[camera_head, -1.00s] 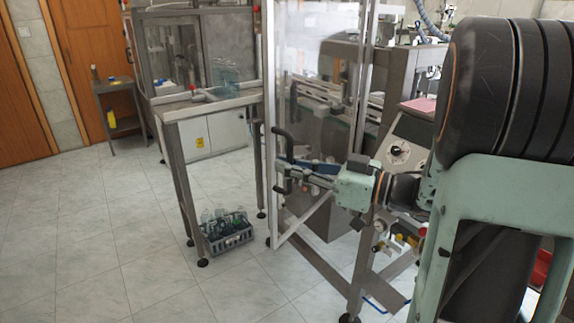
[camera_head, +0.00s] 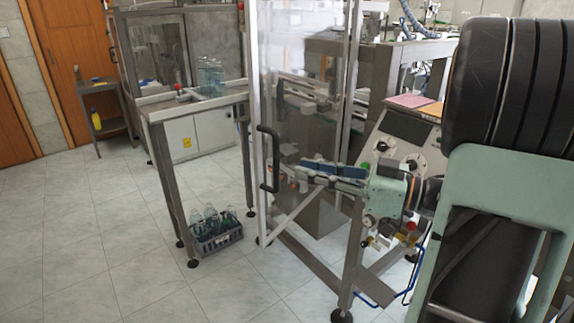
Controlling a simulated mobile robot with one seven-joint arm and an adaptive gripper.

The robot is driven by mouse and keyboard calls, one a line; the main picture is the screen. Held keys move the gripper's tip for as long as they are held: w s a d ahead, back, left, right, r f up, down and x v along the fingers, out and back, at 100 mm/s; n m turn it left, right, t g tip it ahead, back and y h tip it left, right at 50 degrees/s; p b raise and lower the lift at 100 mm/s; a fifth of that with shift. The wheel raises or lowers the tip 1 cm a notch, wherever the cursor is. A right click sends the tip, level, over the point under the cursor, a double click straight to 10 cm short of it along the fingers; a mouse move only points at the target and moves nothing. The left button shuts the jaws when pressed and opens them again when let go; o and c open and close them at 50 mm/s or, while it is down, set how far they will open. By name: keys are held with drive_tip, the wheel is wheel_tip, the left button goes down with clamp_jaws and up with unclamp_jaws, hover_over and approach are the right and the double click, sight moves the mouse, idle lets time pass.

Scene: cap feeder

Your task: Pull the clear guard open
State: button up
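The clear guard (camera_head: 295,110) is a tall see-through panel in a pale frame, in the middle of the head view. Its left edge stands out from the machine, and its bottom rail slants back towards the right, so it stands swung out. A black bar handle (camera_head: 269,160) is on its left edge, upright. My gripper (camera_head: 301,175) points left at handle height, a short gap to the right of the handle and apart from it. Its two fingers, one with a dark blue face, look spread, with nothing seen between them.
A steel table (camera_head: 200,105) stands left of the guard, with a grey crate of bottles (camera_head: 218,238) on the floor below. A control panel (camera_head: 405,135) and machine leg (camera_head: 350,260) are close to my arm. The tiled floor (camera_head: 90,240) at left is clear.

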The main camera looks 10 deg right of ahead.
drive_tip(key=shift+v, duration=2.2)
